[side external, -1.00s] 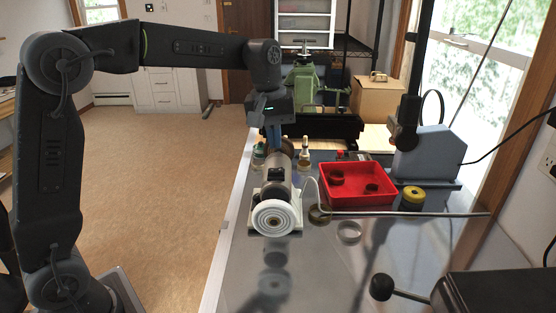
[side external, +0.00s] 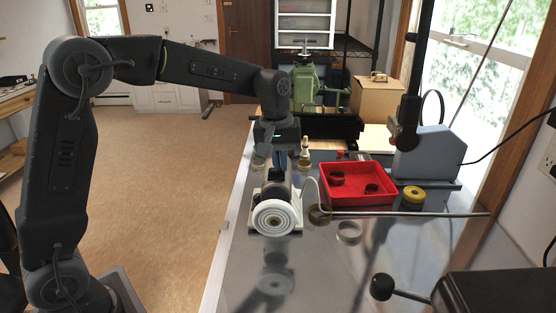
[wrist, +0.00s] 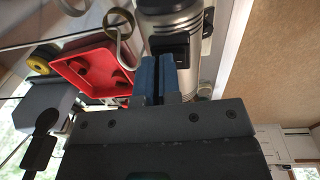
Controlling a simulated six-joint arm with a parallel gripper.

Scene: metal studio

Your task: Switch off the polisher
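The polisher (side external: 278,192) is a silver motor on a light base, with a white ringed wheel (side external: 274,218) at its near end. In the wrist view its metal body (wrist: 180,22) carries a black switch box (wrist: 172,46). My gripper (side external: 280,170) is over the motor, pointing down. Its blue fingers (wrist: 158,66) lie side by side with nothing seen between them, so it looks shut. The fingertips are right by the switch box; I cannot tell whether they touch it. The switch's position is not readable, and the gripper partly hides the motor top in the side view.
A red tray (side external: 352,199) with dark round parts stands right of the polisher. A yellow roll (side external: 413,195), a metal ring (side external: 349,232) and small bottles (side external: 304,156) are nearby.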

